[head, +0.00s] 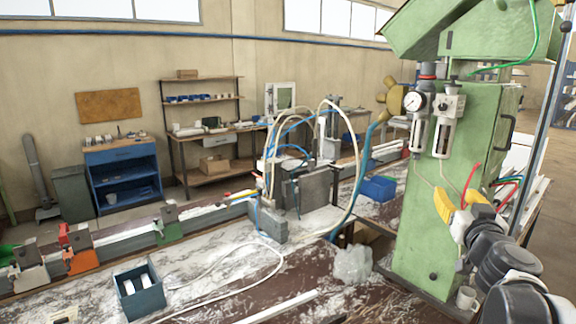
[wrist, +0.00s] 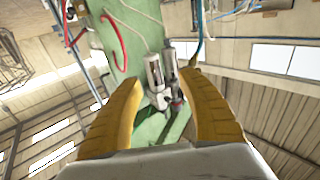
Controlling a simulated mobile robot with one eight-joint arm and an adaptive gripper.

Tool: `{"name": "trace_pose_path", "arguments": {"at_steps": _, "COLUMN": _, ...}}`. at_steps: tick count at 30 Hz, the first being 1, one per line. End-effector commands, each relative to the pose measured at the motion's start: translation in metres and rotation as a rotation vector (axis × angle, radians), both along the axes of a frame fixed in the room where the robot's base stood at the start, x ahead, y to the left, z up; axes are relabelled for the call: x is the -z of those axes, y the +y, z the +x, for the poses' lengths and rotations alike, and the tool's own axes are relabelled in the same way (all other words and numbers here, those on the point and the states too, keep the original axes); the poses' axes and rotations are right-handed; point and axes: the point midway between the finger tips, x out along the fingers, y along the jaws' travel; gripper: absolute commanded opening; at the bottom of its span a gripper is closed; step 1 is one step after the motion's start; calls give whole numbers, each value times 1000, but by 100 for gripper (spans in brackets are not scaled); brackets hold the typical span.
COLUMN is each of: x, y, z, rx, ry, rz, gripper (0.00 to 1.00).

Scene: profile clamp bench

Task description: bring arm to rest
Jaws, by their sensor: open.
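My gripper (head: 459,203) is at the right of the head view, in front of the green machine column (head: 410,225). Its two yellow fingers stand apart with nothing between them. My arm's dark and white links run from it down to the lower right corner. In the wrist view the gripper (wrist: 160,80) is open, one finger at each side. The green column and its white air filter units (wrist: 158,75) show beyond the fingers, apart from them as far as I can tell.
A pressure gauge (head: 413,101) and filter units are on the column. Red and green hoses hang close to my gripper. A clamp bench (head: 215,270) with a grey-blue bin (head: 139,292), white tubing and a plastic bag (head: 353,264) lies left.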

Motion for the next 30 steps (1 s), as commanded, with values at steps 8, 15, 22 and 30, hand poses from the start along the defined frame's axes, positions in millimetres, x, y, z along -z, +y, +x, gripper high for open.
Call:
{"name": "trace_pose_path", "arguments": {"at_steps": 8, "x": 47, "y": 12, "z": -47, "rx": 162, "ry": 86, "rz": 31, "gripper": 46}}
{"name": "trace_pose_path", "arguments": {"at_steps": 15, "x": 171, "y": 61, "z": -121, "rx": 195, "ry": 426, "rz": 96, "gripper": 46}}
{"name": "trace_pose_path", "arguments": {"at_steps": 22, "x": 290, "y": 147, "z": -204, "rx": -24, "ry": 810, "rz": 119, "gripper": 46}}
{"name": "trace_pose_path", "arguments": {"at_steps": 30, "x": 333, "y": 197, "z": -249, "rx": -206, "ry": 973, "rz": 112, "gripper": 46}}
